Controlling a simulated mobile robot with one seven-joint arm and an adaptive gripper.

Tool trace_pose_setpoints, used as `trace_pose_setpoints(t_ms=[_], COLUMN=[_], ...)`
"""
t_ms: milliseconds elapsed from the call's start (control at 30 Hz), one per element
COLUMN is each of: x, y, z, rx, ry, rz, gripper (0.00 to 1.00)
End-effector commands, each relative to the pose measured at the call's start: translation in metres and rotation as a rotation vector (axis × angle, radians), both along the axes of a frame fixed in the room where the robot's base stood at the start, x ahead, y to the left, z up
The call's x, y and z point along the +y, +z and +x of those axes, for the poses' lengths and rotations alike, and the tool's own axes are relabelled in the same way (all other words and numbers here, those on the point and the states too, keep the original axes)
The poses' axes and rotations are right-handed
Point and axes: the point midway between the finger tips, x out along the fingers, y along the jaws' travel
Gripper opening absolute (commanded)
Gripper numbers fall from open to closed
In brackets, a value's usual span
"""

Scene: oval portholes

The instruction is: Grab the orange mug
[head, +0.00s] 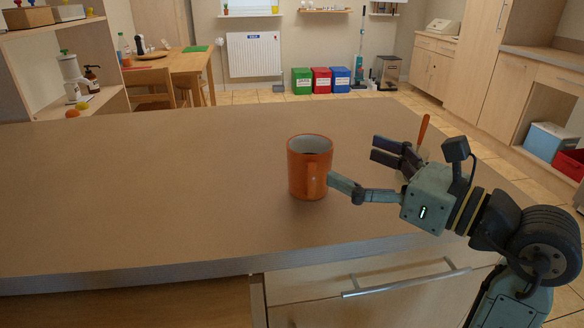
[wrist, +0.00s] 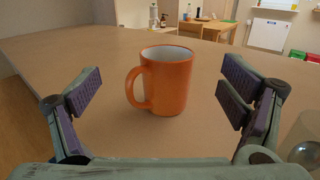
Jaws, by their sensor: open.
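The orange mug (head: 303,168) stands upright on the brown countertop (head: 150,190), with a pale inside. My gripper (head: 364,170) is open and empty, just right of the mug in the head view. Its fingers are spread wider than the mug, and the mug appears to be beyond the fingertips. Whether the near fingertip overlaps the mug's side cannot be told exactly.
An orange stick or handle (head: 423,129) rises behind my gripper; its lower part is hidden. A clear glass-like object (wrist: 304,146) shows at the wrist view's lower right. The countertop left of the mug is bare. A drawer with a metal handle (head: 405,282) is below the front edge.

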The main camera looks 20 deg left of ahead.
Motion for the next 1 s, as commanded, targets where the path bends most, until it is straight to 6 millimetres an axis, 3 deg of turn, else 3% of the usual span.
trace_pose_setpoints(t_ms=[100, 300, 567, 800, 1000], x=[0.000, 0.030, 0.051, 0.084, 0.094], y=[-0.005, -0.004, -0.006, -0.010, -0.011], z=[0.009, 0.020, 0.027, 0.038, 0.042], rx=[0.006, 0.007, 0.006, 0.007, 0.004], ry=[-0.034, -0.033, -0.033, -0.031, -0.034], rz=[-0.021, -0.021, -0.020, -0.020, -0.020], gripper=[0.91, 0.91, 0.91, 0.91, 0.91])
